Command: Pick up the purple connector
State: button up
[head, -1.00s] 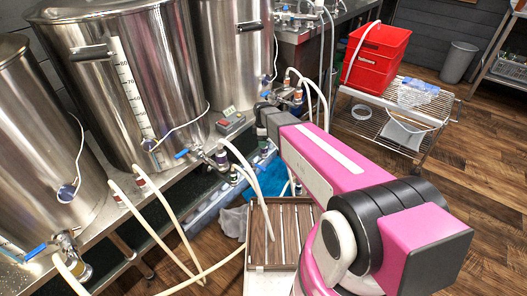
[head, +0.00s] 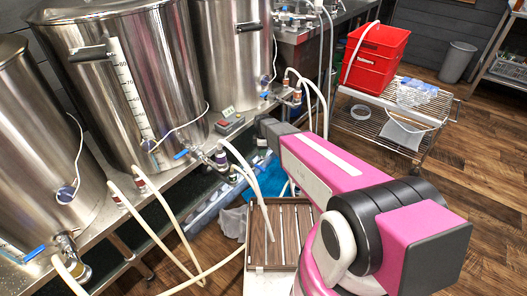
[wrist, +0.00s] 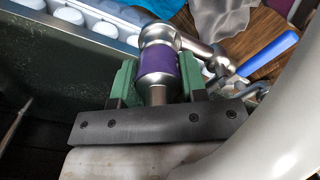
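The purple connector (wrist: 157,66) shows in the wrist view, a purple sleeve with a steel elbow above it and a steel stub below. My gripper (wrist: 158,80) has its two green fingers on either side of the sleeve, close to it. Whether they touch it is not clear. In the head view my gripper (head: 268,130) is at the far end of my pink arm, in front of the vessels' valves, and its fingers are hidden. A purple connector also shows left of it in the head view (head: 221,158); I cannot tell whether it is the same one.
A blue valve handle (wrist: 268,54) and a thick pale hose (wrist: 265,125) are close on the right in the wrist view. Steel vessels (head: 130,80) line the left. Below are a blue crate (head: 207,212) and a slatted wooden tray (head: 258,225). Red crates (head: 372,62) stand on a wire cart.

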notch_tip(320, 180, up, 10)
jog(key=shift+r, duration=0.1)
dwell(0.7)
jog(key=shift+r, duration=0.1)
jog(key=shift+r, duration=2.05)
